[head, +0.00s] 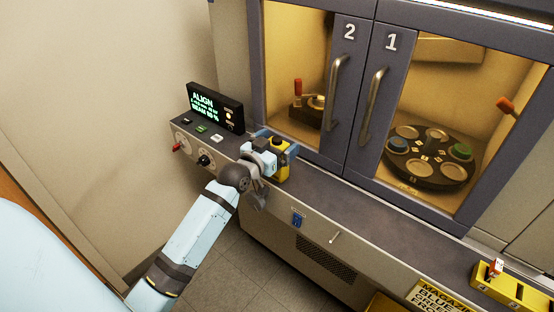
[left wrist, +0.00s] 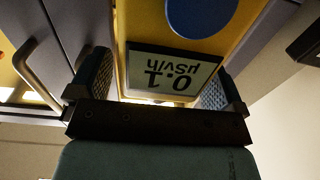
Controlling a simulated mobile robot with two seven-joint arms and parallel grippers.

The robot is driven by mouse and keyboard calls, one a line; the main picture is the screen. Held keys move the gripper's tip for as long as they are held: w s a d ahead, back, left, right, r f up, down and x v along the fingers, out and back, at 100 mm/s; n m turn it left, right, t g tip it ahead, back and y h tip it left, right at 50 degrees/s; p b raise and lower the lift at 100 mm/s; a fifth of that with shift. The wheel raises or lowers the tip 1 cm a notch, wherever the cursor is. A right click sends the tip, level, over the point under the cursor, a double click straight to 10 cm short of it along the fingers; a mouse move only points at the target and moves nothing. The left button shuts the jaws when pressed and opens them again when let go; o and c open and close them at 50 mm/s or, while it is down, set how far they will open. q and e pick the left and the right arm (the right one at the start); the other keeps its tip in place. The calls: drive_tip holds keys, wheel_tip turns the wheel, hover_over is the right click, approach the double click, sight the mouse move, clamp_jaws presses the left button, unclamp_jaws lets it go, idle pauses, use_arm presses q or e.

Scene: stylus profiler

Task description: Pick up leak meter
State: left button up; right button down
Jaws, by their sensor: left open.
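The leak meter is a yellow handheld device (head: 281,172) standing on the grey ledge below the cabinet doors. In the head view the gripper hides part of the meter. My right gripper is out of view.
A control panel with an ALIGN screen (head: 215,107), buttons and knobs lies left of the meter. Glass doors 2 (head: 349,32) and 1 (head: 391,42) with bar handles rise behind. The ledge to the right is clear up to a yellow magazine block (head: 510,291).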

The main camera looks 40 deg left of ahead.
use_arm(q)
drive_tip(key=c, duration=1.5)
drive_tip(key=shift+r, duration=0.15)
wheel_tip(320, 180, up, 20)
drive_tip(key=p, duration=0.2)
